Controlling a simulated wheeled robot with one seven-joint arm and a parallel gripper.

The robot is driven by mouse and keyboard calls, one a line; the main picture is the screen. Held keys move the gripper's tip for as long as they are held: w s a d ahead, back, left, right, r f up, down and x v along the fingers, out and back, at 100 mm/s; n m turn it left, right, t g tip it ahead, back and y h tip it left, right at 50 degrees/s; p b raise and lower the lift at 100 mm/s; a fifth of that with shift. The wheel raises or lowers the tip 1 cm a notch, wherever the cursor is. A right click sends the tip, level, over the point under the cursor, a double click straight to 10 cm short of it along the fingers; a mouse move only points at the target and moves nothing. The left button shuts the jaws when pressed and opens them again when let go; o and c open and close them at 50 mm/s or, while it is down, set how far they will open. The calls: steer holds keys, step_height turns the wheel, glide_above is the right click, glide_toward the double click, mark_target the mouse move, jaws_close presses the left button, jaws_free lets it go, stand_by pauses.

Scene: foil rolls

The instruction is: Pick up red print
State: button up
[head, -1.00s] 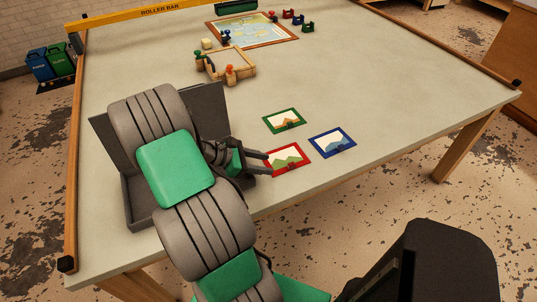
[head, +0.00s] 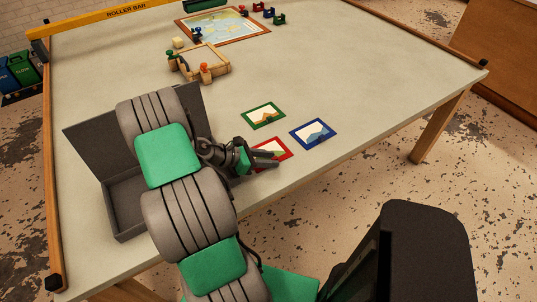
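The red print (head: 277,147), a small picture in a red frame, lies on the table near its front edge. My gripper (head: 274,159) is over its left and lower part and hides much of it. The two fingers point right and look a little apart, with nothing clearly between them. I cannot tell whether they touch the print.
A green-framed print (head: 263,115) and a blue-framed print (head: 313,133) lie close by. An open dark grey box (head: 122,206) stands left, partly behind my arm. A wooden frame with pegs (head: 206,62) and a map board (head: 235,27) lie farther back.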

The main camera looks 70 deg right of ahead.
jaws_close()
steer(key=shift+r, duration=0.1)
stand_by(0.4)
